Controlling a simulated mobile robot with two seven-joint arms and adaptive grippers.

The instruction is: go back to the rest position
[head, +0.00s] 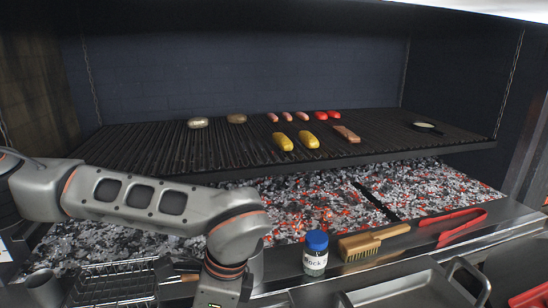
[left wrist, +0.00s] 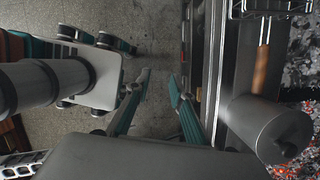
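My left arm (head: 150,200) reaches in from the left across the front of the grill in the head view and bends down at the bottom. Its gripper lies below the head view's lower edge. In the left wrist view my left gripper (left wrist: 158,76) is open, with a clear gap between its two fingers. Nothing is between them, and grey floor (left wrist: 158,35) shows beyond. My right arm and right gripper are in neither view.
A metal cylinder (left wrist: 268,128) and a wire basket (head: 115,285) stand on the ledge close to my left arm. A blue-capped jar (head: 315,253), brush (head: 372,242), red tongs (head: 453,224) and tray (head: 405,290) are further right. Food lies on the grate (head: 150,150) above glowing coals (head: 430,185).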

